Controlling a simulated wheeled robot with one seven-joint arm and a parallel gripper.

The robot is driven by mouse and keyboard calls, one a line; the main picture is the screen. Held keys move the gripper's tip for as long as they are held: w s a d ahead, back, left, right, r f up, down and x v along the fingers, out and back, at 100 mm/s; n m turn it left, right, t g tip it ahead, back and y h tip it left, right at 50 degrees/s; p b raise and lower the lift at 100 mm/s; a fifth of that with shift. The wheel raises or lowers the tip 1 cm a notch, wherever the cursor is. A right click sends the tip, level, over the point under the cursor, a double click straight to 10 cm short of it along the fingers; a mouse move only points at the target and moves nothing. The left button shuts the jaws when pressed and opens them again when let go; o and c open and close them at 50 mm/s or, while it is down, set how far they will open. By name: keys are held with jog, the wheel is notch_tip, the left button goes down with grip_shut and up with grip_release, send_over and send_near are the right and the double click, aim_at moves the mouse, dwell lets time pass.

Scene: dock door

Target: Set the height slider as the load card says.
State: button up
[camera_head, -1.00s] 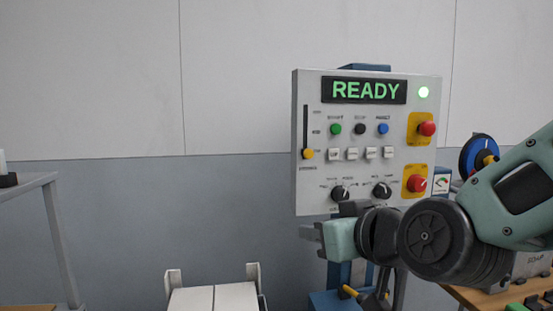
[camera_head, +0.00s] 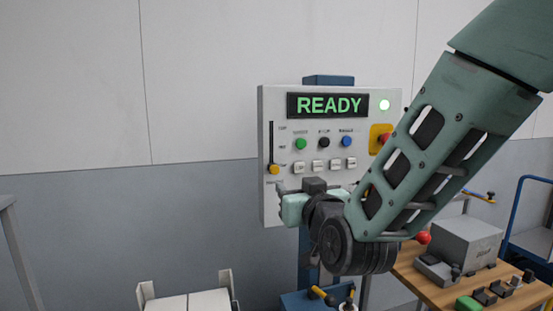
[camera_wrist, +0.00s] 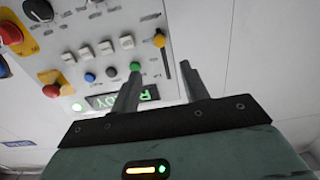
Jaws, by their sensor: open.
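The height slider is a dark vertical slot (camera_head: 271,145) at the left edge of the grey control panel (camera_head: 355,93). Its yellow knob (camera_head: 274,169) sits at the slot's lower end. The knob also shows in the wrist view (camera_wrist: 159,40), where the panel appears upside down. My gripper (camera_head: 281,188) is just below the knob in the head view. In the wrist view my gripper (camera_wrist: 160,68) is open and empty, its fingers on either side of the slot's line. I cannot make out a load card.
The panel's display (camera_head: 329,105) reads READY beside a lit green lamp (camera_head: 384,105). Green (camera_head: 300,144), black and blue buttons and several white switches are close by. Red knobs are at the panel's right, partly behind my arm. A wooden table (camera_head: 405,266) holds a grey box (camera_head: 466,243).

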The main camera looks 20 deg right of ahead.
aim_at(276, 170)
jog(key=w+p, duration=0.4)
jog(key=w, duration=0.9)
jog(key=shift+w, duration=0.25)
jog(key=shift+c, duration=0.4)
